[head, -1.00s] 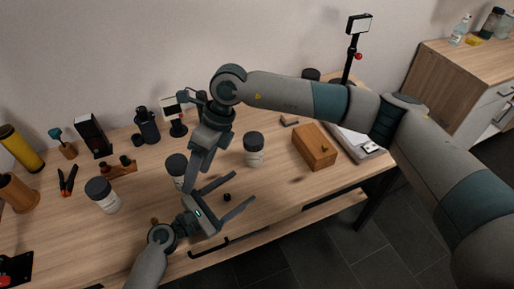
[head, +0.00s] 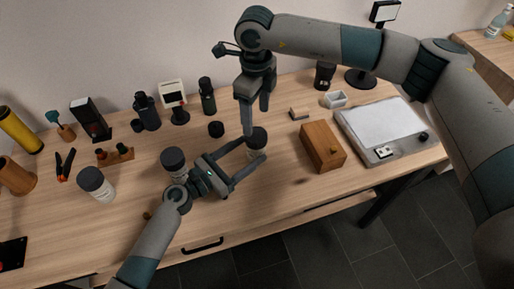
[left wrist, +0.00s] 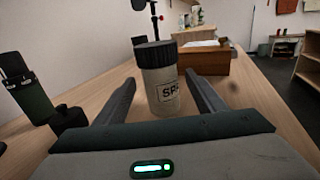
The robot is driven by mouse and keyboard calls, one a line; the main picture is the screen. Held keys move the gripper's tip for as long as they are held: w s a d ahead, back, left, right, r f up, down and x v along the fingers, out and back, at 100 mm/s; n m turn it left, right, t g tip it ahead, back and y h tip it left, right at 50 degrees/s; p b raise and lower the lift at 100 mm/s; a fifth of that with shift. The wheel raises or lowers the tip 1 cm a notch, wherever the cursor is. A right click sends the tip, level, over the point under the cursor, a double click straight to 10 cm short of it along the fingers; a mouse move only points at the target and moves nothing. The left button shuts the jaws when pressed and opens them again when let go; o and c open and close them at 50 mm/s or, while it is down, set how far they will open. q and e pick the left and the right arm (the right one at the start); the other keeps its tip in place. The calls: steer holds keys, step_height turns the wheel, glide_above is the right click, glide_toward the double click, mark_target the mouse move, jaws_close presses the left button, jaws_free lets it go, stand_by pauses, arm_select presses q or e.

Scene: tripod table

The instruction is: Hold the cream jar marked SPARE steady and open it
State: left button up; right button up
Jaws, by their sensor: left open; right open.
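The cream jar marked SPARE (head: 256,153) stands upright on the table with a dark ribbed lid (left wrist: 155,54). In the left wrist view its label reads "SP" with the rest cut off by the curve. My left gripper (head: 254,150) is open, its fingers reaching to either side of the jar body; I cannot tell whether they touch it. In the left wrist view the jar (left wrist: 160,88) stands between the two fingers. My right gripper (head: 256,122) is open and points down just above the lid, partly covering it.
Two similar dark-lidded jars (head: 174,163) (head: 96,184) stand to the left. A wooden box (head: 322,147) with a knob is close on the right, beside a grey flat device (head: 385,125). A small black round object (head: 216,129) and bottles stand behind.

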arm_select(q)
steer(key=shift+w+d, duration=0.1)
steer(key=shift+x, duration=3.65)
jaws_close()
